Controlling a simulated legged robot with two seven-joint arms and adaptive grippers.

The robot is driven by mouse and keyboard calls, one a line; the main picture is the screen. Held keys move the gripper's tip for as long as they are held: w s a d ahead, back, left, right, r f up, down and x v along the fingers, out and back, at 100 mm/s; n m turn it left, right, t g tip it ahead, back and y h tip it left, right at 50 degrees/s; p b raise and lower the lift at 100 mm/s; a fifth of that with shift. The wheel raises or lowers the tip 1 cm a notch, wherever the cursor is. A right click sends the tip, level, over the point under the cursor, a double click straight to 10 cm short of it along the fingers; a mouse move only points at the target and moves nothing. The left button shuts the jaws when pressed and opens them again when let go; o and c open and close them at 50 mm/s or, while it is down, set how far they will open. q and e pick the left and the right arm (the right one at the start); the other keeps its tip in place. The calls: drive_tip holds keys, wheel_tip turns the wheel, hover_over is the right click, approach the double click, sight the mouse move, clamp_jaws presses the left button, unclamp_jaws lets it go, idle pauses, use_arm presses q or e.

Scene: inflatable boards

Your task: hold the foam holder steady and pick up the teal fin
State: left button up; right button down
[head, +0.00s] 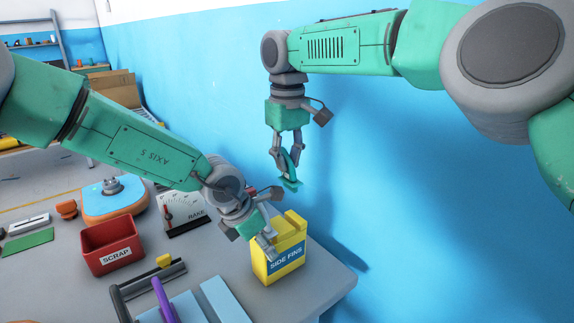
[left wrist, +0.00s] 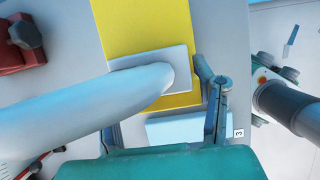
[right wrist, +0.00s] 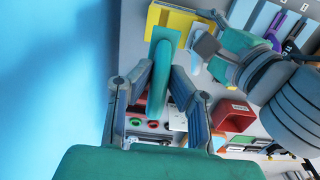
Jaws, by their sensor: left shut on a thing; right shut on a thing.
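The yellow foam holder (head: 291,267), labelled "SIDE FINS", stands upright near the table's right end. My left gripper (head: 268,228) is shut on the holder at its upper left side; its fingers also show beside the yellow holder (left wrist: 178,22) in the left wrist view. A pale rounded shape (left wrist: 90,105) covers part of the holder there; I cannot tell what it is. My right gripper (head: 287,160) points down above and behind the holder and is shut on the teal fin (head: 290,180). In the right wrist view the fin (right wrist: 160,75) sits between the fingers, clear of the holder.
A red SCRAP bin (head: 111,247) and a RAKE gauge (head: 184,212) stand left of the holder. A blue board (head: 112,207) is farther left. A purple tool (head: 163,300) lies at the front. A blue wall (head: 440,220) rises close behind my right arm.

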use_arm(q)
drive_tip(key=o, duration=1.3)
drive_tip(key=shift+c, duration=0.2)
